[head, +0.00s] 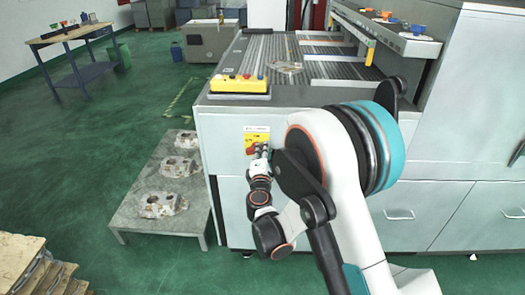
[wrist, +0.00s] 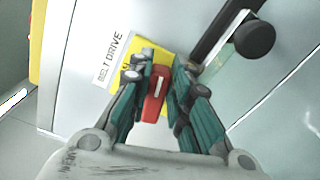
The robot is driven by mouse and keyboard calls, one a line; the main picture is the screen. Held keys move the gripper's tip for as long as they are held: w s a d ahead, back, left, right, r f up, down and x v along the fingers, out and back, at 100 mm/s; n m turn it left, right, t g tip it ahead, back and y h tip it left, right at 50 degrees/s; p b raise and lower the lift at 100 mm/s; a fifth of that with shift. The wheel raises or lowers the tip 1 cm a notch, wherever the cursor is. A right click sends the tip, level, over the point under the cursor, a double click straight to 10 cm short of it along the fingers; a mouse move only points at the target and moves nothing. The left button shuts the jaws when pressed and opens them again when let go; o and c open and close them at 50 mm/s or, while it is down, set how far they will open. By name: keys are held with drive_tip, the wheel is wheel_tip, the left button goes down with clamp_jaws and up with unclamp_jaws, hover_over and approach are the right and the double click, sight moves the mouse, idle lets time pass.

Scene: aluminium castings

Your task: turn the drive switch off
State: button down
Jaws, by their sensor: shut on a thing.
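The drive switch is a red handle (wrist: 153,98) with a white mark, on a yellow plate (wrist: 158,55) beside a white label reading "BELT DRIVE" (wrist: 112,58). In the head view the yellow switch plate (head: 251,146) is on the grey front panel of the machine, below its top edge. My gripper (wrist: 161,74) is at the plate, its two green-sided fingers on either side of the red handle and shut on it. The fingers hide part of the handle and plate. In the head view my gripper (head: 262,153) covers the plate's lower right.
A yellow control box (head: 239,84) with coloured buttons sits on the machine's edge above the switch. A low grey table (head: 142,213) with several castings stands to the left. A black bar with a round knob (wrist: 254,38) is close right of my fingers in the wrist view.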

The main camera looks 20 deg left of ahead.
drive_tip(key=shift+d+f+m, duration=0.1)
drive_tip(key=shift+f+m, duration=0.1)
drive_tip(key=shift+m, duration=0.6)
drive_tip(key=c, duration=1.5)
unclamp_jaws()
drive_tip(key=shift+s+r, duration=0.1)
drive_tip(key=shift+s, duration=0.05)
